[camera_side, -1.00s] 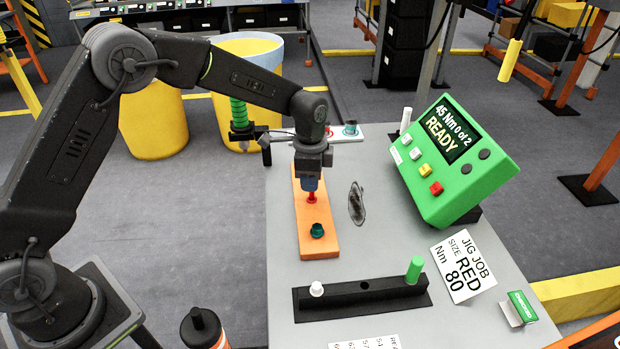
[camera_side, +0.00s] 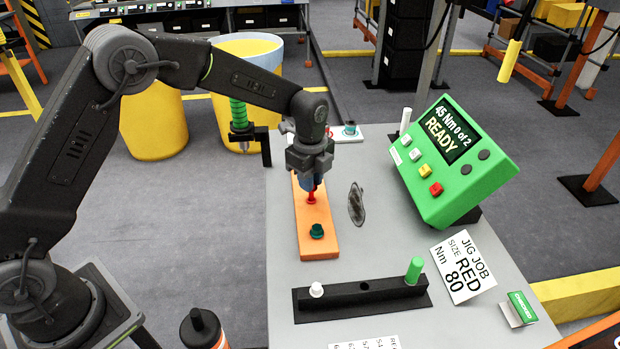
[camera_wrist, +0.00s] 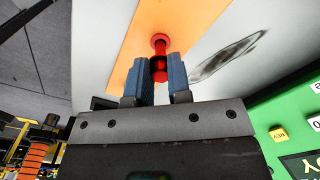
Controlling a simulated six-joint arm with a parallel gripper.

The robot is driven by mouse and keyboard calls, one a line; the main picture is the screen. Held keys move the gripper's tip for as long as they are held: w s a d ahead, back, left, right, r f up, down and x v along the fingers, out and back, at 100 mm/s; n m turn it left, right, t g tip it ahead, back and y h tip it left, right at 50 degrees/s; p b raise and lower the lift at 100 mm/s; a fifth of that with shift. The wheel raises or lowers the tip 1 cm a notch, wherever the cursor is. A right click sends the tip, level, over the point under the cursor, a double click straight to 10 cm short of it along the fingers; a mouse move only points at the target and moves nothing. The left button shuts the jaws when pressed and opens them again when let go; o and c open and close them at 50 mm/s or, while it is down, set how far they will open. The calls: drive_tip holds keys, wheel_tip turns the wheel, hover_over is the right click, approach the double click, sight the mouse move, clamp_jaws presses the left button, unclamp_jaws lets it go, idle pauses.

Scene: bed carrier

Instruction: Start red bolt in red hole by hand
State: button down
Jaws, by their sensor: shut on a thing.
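My gripper (camera_side: 308,184) points down over the far half of the orange block (camera_side: 318,245) on the grey table. Its blue fingers are shut on the red bolt (camera_wrist: 161,68), which also shows below the fingertips in the side view (camera_side: 311,198). In the wrist view the bolt's end meets the red-rimmed hole (camera_wrist: 160,40) in the block. How deep the bolt sits cannot be told. A teal-rimmed hole (camera_side: 317,231) on the near half of the block is uncovered.
A green control box (camera_side: 450,165) reading "45 Nm 0 of 2 READY" stands right. A card (camera_side: 462,267) reads "JIG JOB SIZE RED Nm 80". A black rack (camera_side: 360,293) with white and green pegs lies in front. A tool with a green coil (camera_side: 239,115) is behind left.

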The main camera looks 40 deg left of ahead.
drive_tip(key=shift+a+f, duration=0.1)
drive_tip(key=shift+f, duration=0.15)
drive_tip(key=c, duration=1)
unclamp_jaws()
drive_tip(key=shift+r, duration=0.1)
drive_tip(key=shift+r, duration=1.2)
drive_tip(key=n, duration=0.7)
drive_tip(key=shift+s, duration=0.1)
